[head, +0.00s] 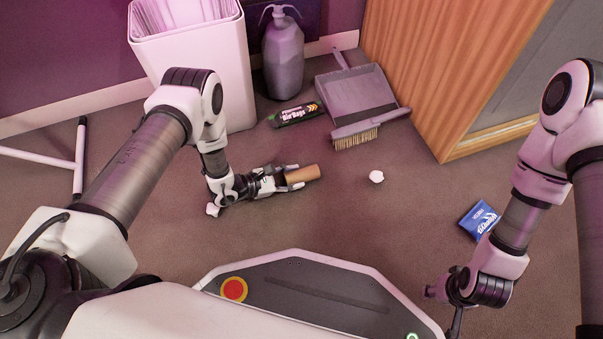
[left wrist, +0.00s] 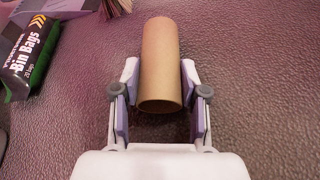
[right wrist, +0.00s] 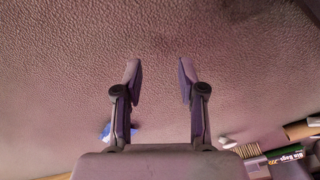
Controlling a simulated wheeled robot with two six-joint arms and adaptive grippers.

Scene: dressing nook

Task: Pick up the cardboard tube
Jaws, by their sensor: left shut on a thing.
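The cardboard tube (head: 303,173) is a short brown open cylinder near the middle of the head view. It also shows in the left wrist view (left wrist: 160,62), pointing away from my palm. My left gripper (head: 288,179) has its fingers on both sides of the tube's near part and is shut on it. The tube is at or close to the floor; I cannot tell if it touches. My right gripper (right wrist: 160,72) is open and empty in the right wrist view; in the head view it is mostly cut off at the bottom edge.
Bin bags (head: 297,114) lie beyond the tube, beside a grey dustpan (head: 355,92) and brush (head: 368,125). A blue packet (head: 479,219), white bin (head: 200,60), spray bottle (head: 283,60) and wooden cabinet (head: 450,60) stand around.

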